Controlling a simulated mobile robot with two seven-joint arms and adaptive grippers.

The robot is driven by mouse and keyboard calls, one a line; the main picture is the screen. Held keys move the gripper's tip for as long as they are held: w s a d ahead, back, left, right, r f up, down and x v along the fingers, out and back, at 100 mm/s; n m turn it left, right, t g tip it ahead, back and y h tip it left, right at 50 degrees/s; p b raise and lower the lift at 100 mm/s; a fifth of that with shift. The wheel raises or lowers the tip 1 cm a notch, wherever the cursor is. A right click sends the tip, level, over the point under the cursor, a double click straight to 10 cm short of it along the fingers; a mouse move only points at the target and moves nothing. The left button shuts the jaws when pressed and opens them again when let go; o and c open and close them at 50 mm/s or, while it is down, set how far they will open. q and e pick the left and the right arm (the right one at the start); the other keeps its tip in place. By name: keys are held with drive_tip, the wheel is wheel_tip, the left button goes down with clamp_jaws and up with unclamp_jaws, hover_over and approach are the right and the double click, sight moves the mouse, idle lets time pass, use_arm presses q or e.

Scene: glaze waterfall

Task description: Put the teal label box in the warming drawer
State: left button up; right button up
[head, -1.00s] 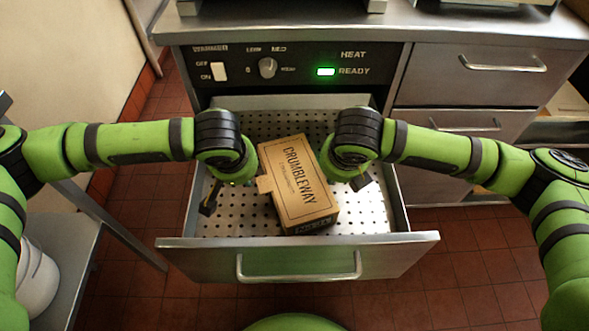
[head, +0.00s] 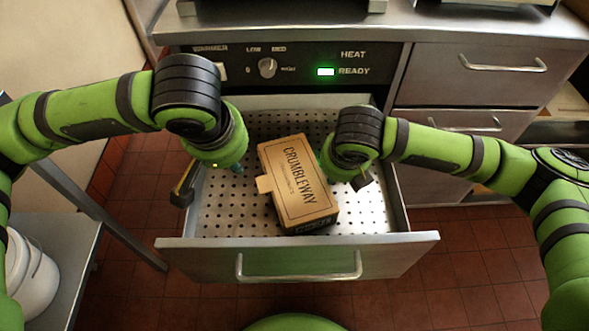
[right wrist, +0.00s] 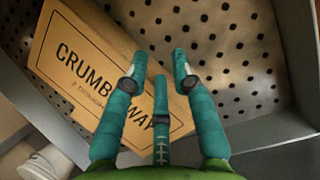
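A brown cardboard box (head: 299,185) with CRUMBLEWAY printed on its top lies turned at an angle on the perforated floor of the open warming drawer (head: 340,258). I see no teal label on its visible faces. It also shows in the right wrist view (right wrist: 92,75). My left gripper (head: 226,164) is above the drawer's left side, apart from the box; its fingers are mostly hidden. My right gripper (head: 338,171) is at the box's right side. In the right wrist view its teal fingers (right wrist: 156,66) are spread, partly over the box, with nothing between them.
The control panel (head: 290,68) above the drawer has a knob and a lit green READY light. Closed drawers (head: 475,74) stand to the right. A metal side table (head: 62,250) with a white bucket (head: 36,283) is at the left. Perforated drawer floor is bare around the box.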

drive_tip(key=v, duration=1.1)
drive_tip(key=shift+r, duration=0.25)
drive_tip(key=shift+s+r, duration=0.1)
drive_tip(key=shift+s, duration=0.1)
